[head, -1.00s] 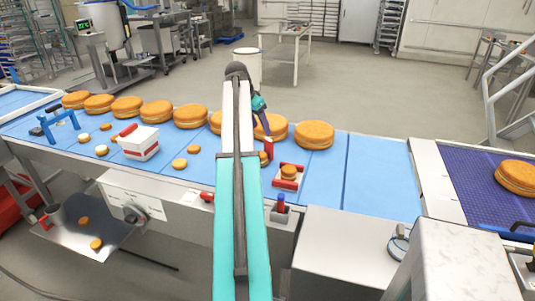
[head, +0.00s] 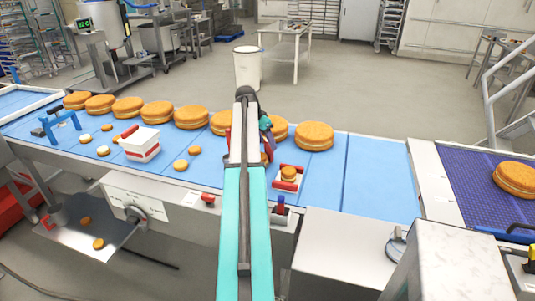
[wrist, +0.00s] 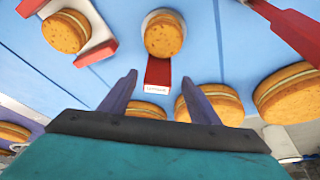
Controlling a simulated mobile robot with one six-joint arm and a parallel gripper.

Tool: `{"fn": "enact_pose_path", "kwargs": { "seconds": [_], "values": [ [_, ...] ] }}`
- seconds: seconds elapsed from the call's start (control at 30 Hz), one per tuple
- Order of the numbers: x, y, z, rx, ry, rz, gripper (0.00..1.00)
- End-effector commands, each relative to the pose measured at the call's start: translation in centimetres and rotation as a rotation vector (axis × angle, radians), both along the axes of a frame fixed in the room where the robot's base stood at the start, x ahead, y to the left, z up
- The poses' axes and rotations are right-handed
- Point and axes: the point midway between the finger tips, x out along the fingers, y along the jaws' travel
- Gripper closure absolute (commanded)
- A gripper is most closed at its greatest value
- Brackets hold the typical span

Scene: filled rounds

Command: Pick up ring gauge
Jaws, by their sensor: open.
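The ring gauge (wrist: 157,73), a pale ring with a red labelled handle, lies on the blue belt in the wrist view. Its ring surrounds a small round cake (wrist: 163,36), and its handle points toward my gripper. My gripper (wrist: 160,78) is open and empty, its two dark fingers on either side of the handle's end in the picture. I cannot tell the height between fingers and handle.
A white holder with red bars (head: 287,185) bears another small cake to the right. Large filled cakes (head: 314,136) line the belt's far side. A white box with a red handle (head: 140,144) and small cakes stand left. The belt (head: 375,185) is clear on the right.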

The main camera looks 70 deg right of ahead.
Motion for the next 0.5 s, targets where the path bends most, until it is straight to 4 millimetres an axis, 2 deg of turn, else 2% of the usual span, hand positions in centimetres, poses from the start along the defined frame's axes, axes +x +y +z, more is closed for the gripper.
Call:
{"fn": "enact_pose_path", "kwargs": {
  "seconds": [0.5],
  "values": [
    [-0.33,-0.23,-0.55,0.002,0.001,-0.002,0.44]
  ]
}}
